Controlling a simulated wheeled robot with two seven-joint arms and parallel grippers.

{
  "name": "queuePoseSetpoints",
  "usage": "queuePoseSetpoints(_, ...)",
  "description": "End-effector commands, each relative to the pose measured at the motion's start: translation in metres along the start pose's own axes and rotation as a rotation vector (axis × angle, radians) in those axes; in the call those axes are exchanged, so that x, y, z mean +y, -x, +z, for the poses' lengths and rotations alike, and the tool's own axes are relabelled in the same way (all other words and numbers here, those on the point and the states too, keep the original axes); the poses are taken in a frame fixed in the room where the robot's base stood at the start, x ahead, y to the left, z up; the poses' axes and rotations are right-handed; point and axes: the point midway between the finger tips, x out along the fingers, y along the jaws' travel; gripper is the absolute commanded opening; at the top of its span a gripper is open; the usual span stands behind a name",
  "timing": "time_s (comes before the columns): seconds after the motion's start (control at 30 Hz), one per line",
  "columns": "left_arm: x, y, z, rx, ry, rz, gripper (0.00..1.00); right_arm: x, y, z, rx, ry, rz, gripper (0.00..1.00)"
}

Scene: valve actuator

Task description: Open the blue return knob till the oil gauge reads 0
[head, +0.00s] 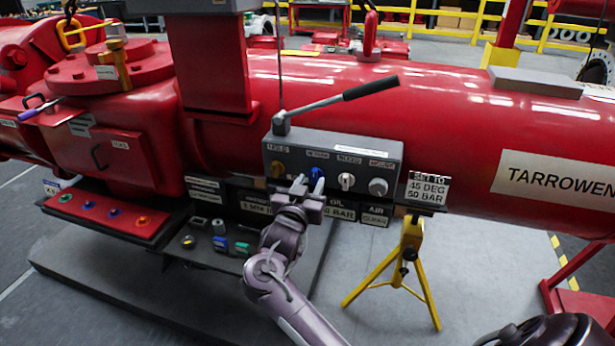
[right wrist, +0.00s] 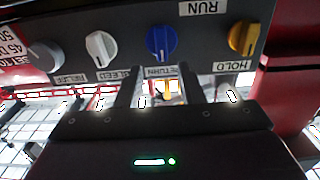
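My left gripper is not in view.
The yellow hold knob (right wrist: 240,38), white bleed knob (right wrist: 101,48) and grey relief knob (right wrist: 46,55) flank the blue one. A pump lever (head: 345,97) rises above the block. A plate (head: 428,189) reads SET TO 45 DEG 50 BAR. A yellow stand (head: 409,248) is at right.

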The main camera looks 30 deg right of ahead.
Motion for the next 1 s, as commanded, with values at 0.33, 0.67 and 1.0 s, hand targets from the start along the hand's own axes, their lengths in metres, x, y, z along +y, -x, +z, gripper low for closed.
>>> queuePoseSetpoints(0.33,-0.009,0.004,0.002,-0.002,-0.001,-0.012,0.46,0.000,-0.034,0.000,-0.001,0.001,-0.002,0.35)
queuePoseSetpoints(0.67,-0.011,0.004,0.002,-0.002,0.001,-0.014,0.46,-0.001,-0.035,0.001,-0.001,0.000,-0.002,0.23)
queuePoseSetpoints(1.0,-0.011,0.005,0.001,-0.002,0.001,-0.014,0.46,-0.001,-0.035,0.001,-0.002,0.001,-0.002,0.00)
